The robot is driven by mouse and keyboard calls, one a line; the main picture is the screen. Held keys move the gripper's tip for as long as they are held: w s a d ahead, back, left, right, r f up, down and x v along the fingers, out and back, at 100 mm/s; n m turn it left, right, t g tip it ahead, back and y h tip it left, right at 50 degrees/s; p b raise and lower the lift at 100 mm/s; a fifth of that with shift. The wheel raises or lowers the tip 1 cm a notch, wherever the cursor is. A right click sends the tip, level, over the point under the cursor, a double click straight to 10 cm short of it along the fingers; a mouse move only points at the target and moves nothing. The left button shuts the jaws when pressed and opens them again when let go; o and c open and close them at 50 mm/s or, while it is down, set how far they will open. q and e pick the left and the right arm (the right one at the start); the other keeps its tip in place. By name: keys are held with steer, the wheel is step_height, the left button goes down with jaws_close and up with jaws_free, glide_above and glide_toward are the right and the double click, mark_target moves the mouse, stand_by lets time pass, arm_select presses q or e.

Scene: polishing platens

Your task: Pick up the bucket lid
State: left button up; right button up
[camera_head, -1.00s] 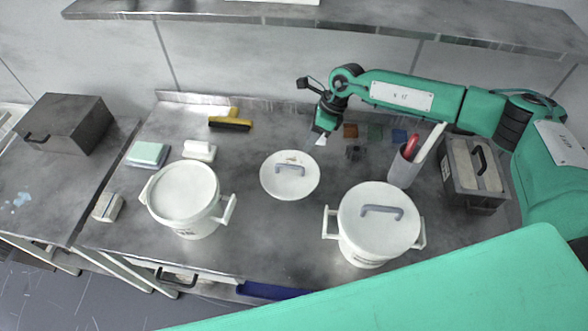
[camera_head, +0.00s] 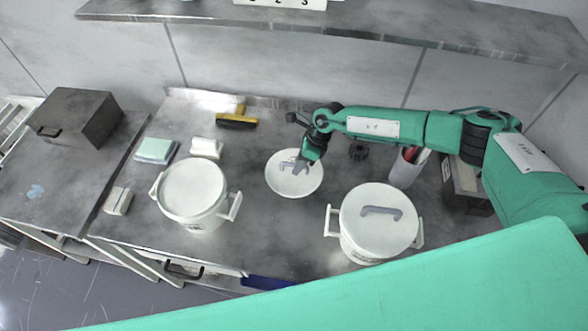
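A round white lid (camera_head: 290,183) with a grey handle (camera_head: 287,166) lies flat on the steel table between two white buckets. My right gripper (camera_head: 300,167) is over the lid, at the right end of its handle. Its fingers are small and partly hidden by the gripper body, so I cannot tell whether they are open or touching the handle. The left bucket (camera_head: 197,213) has a plain white top without a visible handle. The right bucket (camera_head: 372,243) has a lid with a grey handle (camera_head: 382,211). My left gripper is not in view.
A yellow-and-black brush (camera_head: 236,121), a green sponge (camera_head: 155,150) and a white block (camera_head: 206,148) lie at the back left. A white holder (camera_head: 404,172) and a metal box (camera_head: 466,186) stand at the right. A shelf (camera_head: 400,33) runs above.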

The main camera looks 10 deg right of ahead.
jaws_close()
